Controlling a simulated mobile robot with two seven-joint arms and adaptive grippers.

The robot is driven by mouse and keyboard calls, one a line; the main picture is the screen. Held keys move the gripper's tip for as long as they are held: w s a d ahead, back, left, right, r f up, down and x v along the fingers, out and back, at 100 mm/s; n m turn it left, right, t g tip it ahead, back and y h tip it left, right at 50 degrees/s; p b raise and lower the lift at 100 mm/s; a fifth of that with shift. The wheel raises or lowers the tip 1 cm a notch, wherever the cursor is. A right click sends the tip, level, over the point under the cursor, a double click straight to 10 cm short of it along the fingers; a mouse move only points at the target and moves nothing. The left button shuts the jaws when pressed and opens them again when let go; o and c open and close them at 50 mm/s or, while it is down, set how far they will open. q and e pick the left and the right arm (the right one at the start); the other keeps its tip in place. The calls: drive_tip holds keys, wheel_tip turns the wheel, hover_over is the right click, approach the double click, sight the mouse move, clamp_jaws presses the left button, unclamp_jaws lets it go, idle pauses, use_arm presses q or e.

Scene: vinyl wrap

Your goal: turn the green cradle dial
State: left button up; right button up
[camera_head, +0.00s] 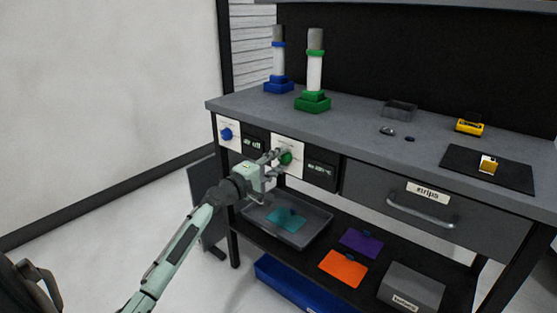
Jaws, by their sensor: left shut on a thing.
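The green dial (286,158) sits on a white panel (296,146) on the front of the grey workbench. My left gripper (278,160) reaches up from the lower left and is shut on the green dial, hiding part of it. The green cradle (312,102) stands on the bench top above, holding an upright white-and-grey roll (315,70). A dark display (321,172) is right of the green dial; its text is too small to read surely. My right gripper is not in view.
A blue dial (226,134) is to the left, below a blue cradle (278,87). A drawer (408,200) with a handle is to the right. A grey tray (312,228) with a teal sheet sits on the shelf below my gripper. Floor at left is clear.

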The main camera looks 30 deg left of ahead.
use_arm(q)
drive_tip(key=shift+n, duration=0.3)
drive_tip(key=o, duration=1.2)
drive_tip(key=shift+c, duration=0.2)
drive_tip(key=s, duration=1.2)
drive_tip(key=shift+a, duration=0.45)
